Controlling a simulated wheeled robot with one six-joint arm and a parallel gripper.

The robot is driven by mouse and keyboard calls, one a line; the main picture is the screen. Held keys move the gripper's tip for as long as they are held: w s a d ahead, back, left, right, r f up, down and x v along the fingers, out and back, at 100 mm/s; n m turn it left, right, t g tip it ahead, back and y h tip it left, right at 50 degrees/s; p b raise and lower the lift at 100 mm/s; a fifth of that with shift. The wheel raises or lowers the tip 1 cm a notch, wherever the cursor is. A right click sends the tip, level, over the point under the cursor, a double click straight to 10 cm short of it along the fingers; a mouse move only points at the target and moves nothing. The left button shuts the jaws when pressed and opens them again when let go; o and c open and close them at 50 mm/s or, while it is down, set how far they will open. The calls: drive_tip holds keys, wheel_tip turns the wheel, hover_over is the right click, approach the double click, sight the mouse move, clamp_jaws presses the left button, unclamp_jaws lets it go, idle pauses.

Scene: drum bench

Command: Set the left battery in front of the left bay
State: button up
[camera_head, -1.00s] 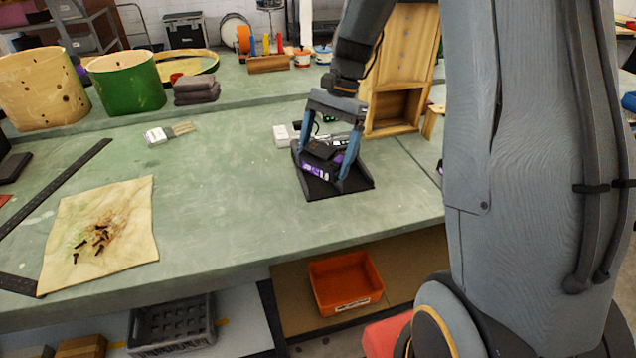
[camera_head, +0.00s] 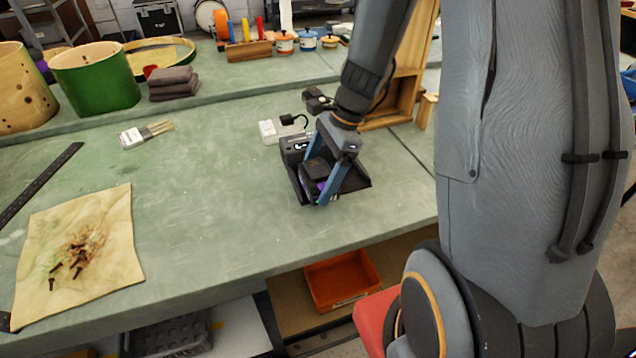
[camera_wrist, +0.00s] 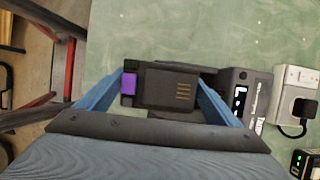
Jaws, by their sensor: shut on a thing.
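A black battery with a purple patch (camera_wrist: 129,84) and copper-coloured contacts is between the blue fingers of my gripper (camera_wrist: 163,98) in the wrist view. My gripper (camera_head: 321,184) is shut on it, just over or on a dark mat (camera_head: 356,179) in the head view. The battery is mostly hidden there by the fingers; I cannot tell whether it touches the mat. A dark grey charger (camera_wrist: 243,93) with a lit display stands right beside the right finger in the wrist view, and behind the gripper in the head view (camera_head: 293,149). Its bays are not clearly visible.
A white socket strip (camera_head: 277,131) with a black plug stands behind the charger. A wooden cabinet (camera_head: 405,85) is behind at the right. A brush (camera_head: 146,133) and a stained cloth (camera_head: 80,250) lie to the left. The bench between is clear.

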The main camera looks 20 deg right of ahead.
drive_tip(key=shift+f, duration=1.35)
drive_tip(key=shift+f, duration=0.1)
drive_tip(key=o, duration=1.3)
drive_tip(key=shift+f, duration=0.1)
drive_tip(key=b+v, duration=0.1)
drive_tip(key=v, duration=1.1)
drive_tip(key=s+a+f+n+h, duration=0.1)
drive_tip(key=s+n, duration=0.2)
drive_tip(key=n, duration=0.3)
drive_tip(key=s+a+f+n+h, duration=0.1)
drive_tip(key=s+a+n+h, duration=0.1)
drive_tip(key=n, duration=0.4)
drive_tip(key=s+a+f+n+t+h, duration=0.1)
drive_tip(key=s+n, duration=0.3)
drive_tip(key=n, duration=0.2)
drive_tip(key=shift+s+a, duration=0.2)
drive_tip(key=shift+a, duration=0.05)
